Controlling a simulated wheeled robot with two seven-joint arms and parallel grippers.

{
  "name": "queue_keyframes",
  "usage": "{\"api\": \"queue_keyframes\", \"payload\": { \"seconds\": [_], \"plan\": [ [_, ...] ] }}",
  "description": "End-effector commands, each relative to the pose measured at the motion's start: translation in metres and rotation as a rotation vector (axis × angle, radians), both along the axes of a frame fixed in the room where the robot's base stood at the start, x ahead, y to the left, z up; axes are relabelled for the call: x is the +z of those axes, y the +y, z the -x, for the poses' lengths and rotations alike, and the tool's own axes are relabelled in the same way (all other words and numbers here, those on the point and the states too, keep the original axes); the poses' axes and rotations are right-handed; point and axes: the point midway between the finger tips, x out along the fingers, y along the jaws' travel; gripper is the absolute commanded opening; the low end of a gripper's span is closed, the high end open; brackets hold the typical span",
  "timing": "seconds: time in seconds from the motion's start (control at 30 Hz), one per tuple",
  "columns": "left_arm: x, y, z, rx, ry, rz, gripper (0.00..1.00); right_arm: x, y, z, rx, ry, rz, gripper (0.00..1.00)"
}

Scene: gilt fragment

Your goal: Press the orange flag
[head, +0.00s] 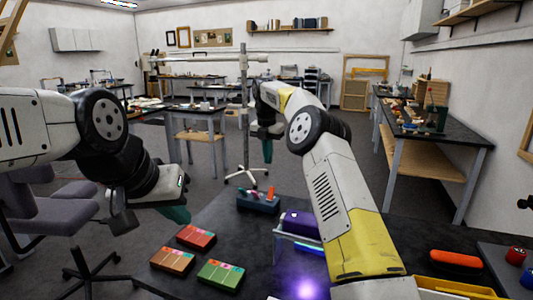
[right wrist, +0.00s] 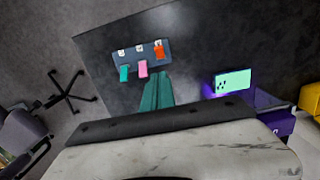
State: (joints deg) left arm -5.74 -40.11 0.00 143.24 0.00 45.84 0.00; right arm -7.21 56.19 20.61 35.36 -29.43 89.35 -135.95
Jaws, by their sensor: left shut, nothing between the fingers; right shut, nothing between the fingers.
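A blue-grey block (head: 258,206) stands on the dark table and carries small teal, pink and orange flags. The orange flag (head: 270,192) is at its right end and looks upright. In the right wrist view the orange flag (right wrist: 159,50) sits over the block, while the teal flag (right wrist: 124,73) and pink flag (right wrist: 143,69) stick out past its near edge. My right gripper (head: 267,152) is shut and empty, above the block; its teal fingers (right wrist: 157,78) show just below the block in the right wrist view, apart from the orange flag. My left gripper (head: 177,214) is shut and empty, left of the block.
Red (head: 196,237), orange-brown (head: 172,259) and green (head: 221,274) boxes lie at the table's front left. A purple object (head: 300,222) stands right of the block, near my right arm. An orange case (head: 456,259) lies at the right.

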Motion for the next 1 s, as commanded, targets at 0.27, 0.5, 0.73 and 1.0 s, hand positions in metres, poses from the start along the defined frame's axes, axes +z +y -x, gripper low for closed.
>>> {"api": "queue_keyframes", "payload": {
  "seconds": [0.27, 0.5, 0.73, 1.0],
  "plan": [
    [0.000, 0.000, 0.000, 0.000, 0.000, 0.000, 0.00, 0.014, -0.002, -0.004, 0.000, 0.000, -0.001, 0.00],
    [0.000, 0.000, 0.000, 0.000, 0.000, 0.000, 0.00, 0.015, -0.002, -0.004, 0.000, 0.001, 0.000, 0.00],
    [0.000, 0.000, 0.000, 0.000, 0.000, 0.000, 0.00, 0.020, -0.002, -0.003, -0.011, -0.005, -0.002, 0.00],
    [0.000, 0.000, 0.000, 0.000, 0.000, 0.000, 0.00, 0.085, -0.005, 0.029, -0.262, -0.093, -0.045, 0.00]
  ]
}}
